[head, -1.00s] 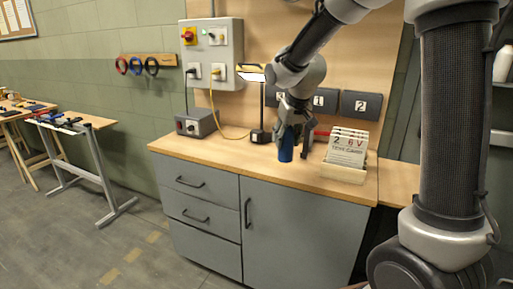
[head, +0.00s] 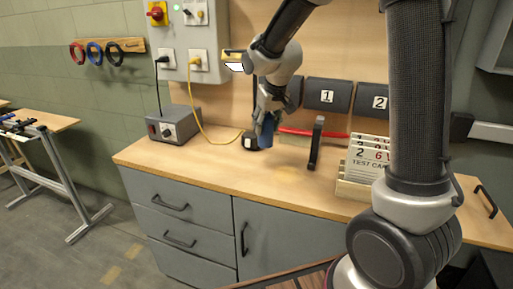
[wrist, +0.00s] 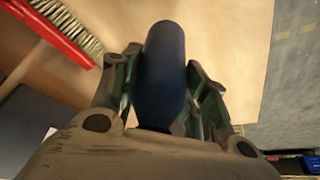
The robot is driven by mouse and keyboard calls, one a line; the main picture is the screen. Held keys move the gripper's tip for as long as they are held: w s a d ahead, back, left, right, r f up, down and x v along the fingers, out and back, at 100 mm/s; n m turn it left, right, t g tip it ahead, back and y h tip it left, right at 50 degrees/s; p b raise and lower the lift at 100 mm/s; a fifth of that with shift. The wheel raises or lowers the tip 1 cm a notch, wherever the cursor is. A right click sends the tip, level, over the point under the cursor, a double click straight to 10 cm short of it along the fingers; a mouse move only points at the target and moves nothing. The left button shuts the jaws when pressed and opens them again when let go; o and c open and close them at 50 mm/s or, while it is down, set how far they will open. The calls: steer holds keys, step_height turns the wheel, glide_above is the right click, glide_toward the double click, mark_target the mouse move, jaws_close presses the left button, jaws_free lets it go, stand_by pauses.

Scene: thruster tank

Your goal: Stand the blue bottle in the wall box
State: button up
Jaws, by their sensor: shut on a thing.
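My gripper (head: 266,112) is shut on the blue bottle (head: 267,131), above the back part of the workbench. The bottle looks slightly tilted; I cannot tell for sure how far its lower end is from the bench top. In the wrist view the bottle (wrist: 162,75) lies between both fingers (wrist: 160,95). Dark grey wall boxes numbered 1 (head: 326,95) and 2 (head: 371,101) hang on the wooden back panel, right of my gripper. Another dark box (head: 293,92) is partly hidden behind my arm. Their insides are not visible.
A black upright piece (head: 316,143) and a card holder (head: 354,190) stand right of the bottle. A grey switch box (head: 172,126) stands left. The front bench top is clear.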

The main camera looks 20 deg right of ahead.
mark_target(266, 144)
step_height(266, 144, down, 8)
steer(key=shift+r, duration=0.2)
steer(key=shift+f, duration=0.15)
steer(key=o, duration=1.1)
